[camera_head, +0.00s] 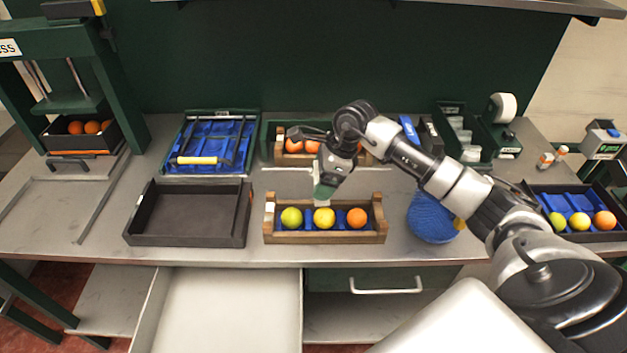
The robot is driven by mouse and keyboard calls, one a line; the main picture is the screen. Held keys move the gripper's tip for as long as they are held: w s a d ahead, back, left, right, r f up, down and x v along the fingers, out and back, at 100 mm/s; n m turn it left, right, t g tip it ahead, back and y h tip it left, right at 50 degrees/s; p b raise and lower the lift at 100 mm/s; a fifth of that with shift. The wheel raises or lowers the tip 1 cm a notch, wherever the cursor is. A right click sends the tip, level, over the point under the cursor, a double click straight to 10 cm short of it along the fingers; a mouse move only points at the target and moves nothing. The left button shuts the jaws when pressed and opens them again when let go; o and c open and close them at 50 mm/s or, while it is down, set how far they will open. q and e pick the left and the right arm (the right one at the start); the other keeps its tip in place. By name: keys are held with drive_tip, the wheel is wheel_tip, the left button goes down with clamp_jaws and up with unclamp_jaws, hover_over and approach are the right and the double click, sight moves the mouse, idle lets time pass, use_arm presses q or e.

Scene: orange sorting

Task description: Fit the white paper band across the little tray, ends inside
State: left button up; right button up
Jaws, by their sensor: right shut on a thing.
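The little wooden tray (325,239) stands near the front edge of the table, with a blue liner. It holds a green-yellow fruit (291,217), a yellow fruit (324,218) and an orange (357,218) in a row. My right gripper (323,197) points down just above the yellow fruit, over the tray's back middle. It is shut on a small pale piece at its tips, seemingly the white paper band; its shape and ends are mostly hidden. I cannot tell whether it touches the tray. My left gripper is out of view.
Behind are a blue-lined rack (212,118) and another wooden tray with oranges (296,145). A drawer (218,310) stands open below the table.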

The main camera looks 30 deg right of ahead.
drive_tip(key=b, duration=0.3)
hover_over(324, 211)
wheel_tip(324, 211, down, 5)
drive_tip(key=shift+d+r, duration=0.1)
drive_tip(key=shift+r, duration=0.05)
drive_tip(key=shift+s+f+b, duration=0.2)
drive_tip(key=shift+f+b, duration=0.55)
drive_tip(key=shift+b, duration=0.2)
drive_tip(key=shift+w+f+b, duration=0.2)
drive_tip(key=shift+f+b, duration=0.9)
drive_tip(key=shift+f, duration=0.15)
use_arm(q)
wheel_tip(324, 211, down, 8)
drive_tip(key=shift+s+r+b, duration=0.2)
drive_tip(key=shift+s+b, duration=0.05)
drive_tip(key=shift+b, duration=0.15)
use_arm(e)
drive_tip(key=shift+s+f, duration=0.1)
drive_tip(key=shift+f, duration=0.35)
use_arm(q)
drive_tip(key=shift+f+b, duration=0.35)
use_arm(e)
drive_tip(key=shift+f, duration=0.4)
drive_tip(key=o, duration=0.8)
